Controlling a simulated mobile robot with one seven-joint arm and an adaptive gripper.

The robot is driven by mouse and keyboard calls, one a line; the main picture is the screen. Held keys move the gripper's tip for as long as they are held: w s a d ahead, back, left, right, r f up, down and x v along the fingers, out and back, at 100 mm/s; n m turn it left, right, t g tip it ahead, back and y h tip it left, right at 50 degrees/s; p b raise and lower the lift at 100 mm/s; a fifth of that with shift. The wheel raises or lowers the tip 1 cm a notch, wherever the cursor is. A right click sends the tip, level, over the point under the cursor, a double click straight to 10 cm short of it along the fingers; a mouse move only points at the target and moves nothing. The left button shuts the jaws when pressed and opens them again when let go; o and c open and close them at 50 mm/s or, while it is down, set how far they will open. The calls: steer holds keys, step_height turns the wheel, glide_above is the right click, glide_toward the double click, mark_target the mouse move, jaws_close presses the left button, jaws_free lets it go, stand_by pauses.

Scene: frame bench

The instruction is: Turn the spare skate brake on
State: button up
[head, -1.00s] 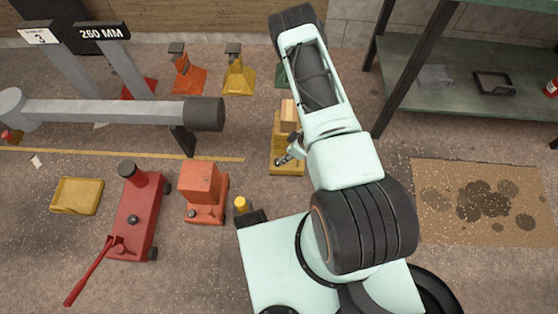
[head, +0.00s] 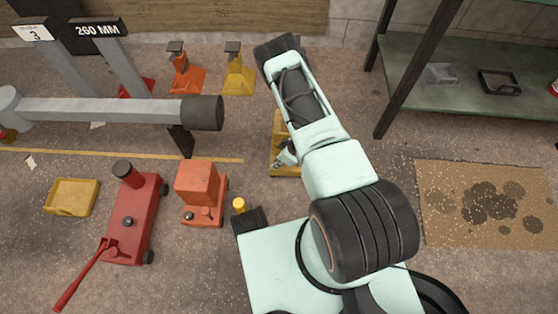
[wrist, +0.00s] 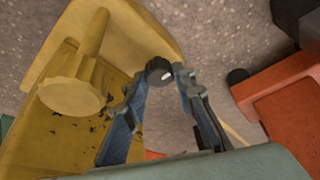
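A yellow skate (head: 277,131) stands on the floor beside my arm, which hides much of it in the head view. The wrist view shows its yellow body (wrist: 50,150) close up, with a post and round disc on it. A small black knob (wrist: 159,70) with a white mark is at the yellow body's edge, between my fingertips. My gripper (wrist: 156,80) is open, its two fingers apart around the knob. A gap shows at the left finger; I cannot tell whether the right one touches. The gripper also shows in the head view (head: 284,157).
An orange skate (head: 198,180) with a black knob and a red jack (head: 135,215) with a long handle stand left. A grey beam (head: 110,110) crosses the upper left. A green shelf (head: 460,105) stands right, above a stained mat (head: 440,210).

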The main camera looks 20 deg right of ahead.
jaws_close()
steer(key=shift+n+y, duration=0.3)
steer(key=shift+n, duration=0.5)
steer(key=shift+o, duration=1.5)
jaws_free()
steer(key=v, duration=1.2)
steer(key=shift+w, duration=0.2)
steer(key=shift+a+r, duration=0.1)
steer(key=shift+r, duration=0.1)
